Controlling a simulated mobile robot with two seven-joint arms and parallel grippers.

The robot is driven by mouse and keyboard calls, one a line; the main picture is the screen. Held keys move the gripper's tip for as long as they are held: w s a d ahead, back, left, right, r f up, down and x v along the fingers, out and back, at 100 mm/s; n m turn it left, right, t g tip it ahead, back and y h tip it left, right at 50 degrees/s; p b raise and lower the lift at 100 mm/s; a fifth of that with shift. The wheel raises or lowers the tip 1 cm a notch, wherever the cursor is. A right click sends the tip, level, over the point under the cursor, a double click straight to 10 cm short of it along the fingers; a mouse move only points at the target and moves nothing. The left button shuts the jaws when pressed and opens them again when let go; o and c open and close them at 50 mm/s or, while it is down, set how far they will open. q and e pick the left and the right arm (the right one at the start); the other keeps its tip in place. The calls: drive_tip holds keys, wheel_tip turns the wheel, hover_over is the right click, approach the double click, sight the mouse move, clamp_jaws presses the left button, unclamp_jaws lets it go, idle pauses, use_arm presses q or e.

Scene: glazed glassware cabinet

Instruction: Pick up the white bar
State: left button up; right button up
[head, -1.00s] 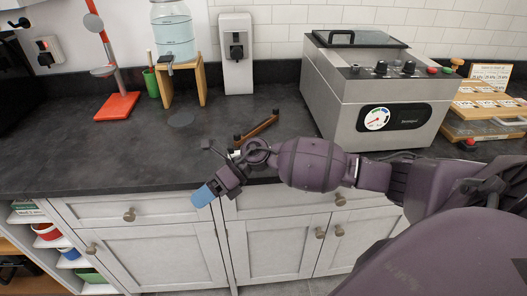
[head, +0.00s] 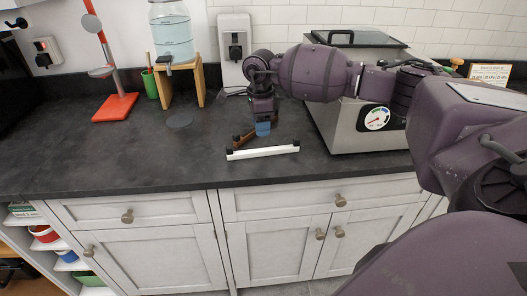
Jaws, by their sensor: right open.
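The white bar (head: 262,153) lies across the dark countertop near its front edge, with dark pieces at both ends. A brown wooden piece (head: 242,138) shows just behind it. My right gripper (head: 263,130) points down above and behind the bar, its blue tip close to the bar's middle and apart from it in the picture. The gripper holds nothing that I can see, and its finger gap is hard to make out from this angle. My left gripper is not in view.
A steel machine with a gauge (head: 372,130) stands right of the bar, partly behind my right arm. A water dispenser on a wooden stand (head: 201,86) and a red stand (head: 116,107) are at the back left. The counter (head: 110,160) left of the bar is clear.

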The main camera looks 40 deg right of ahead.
sight(264, 150)
wheel_tip(264, 150, down, 3)
drive_tip(key=shift+r, duration=0.1)
drive_tip(key=f, duration=0.2)
drive_tip(key=s+f, duration=0.1)
drive_tip(key=f, duration=0.1)
drive_tip(key=shift+d+f, duration=0.15)
drive_tip(key=shift+f, duration=0.5)
drive_tip(key=shift+c, duration=0.5)
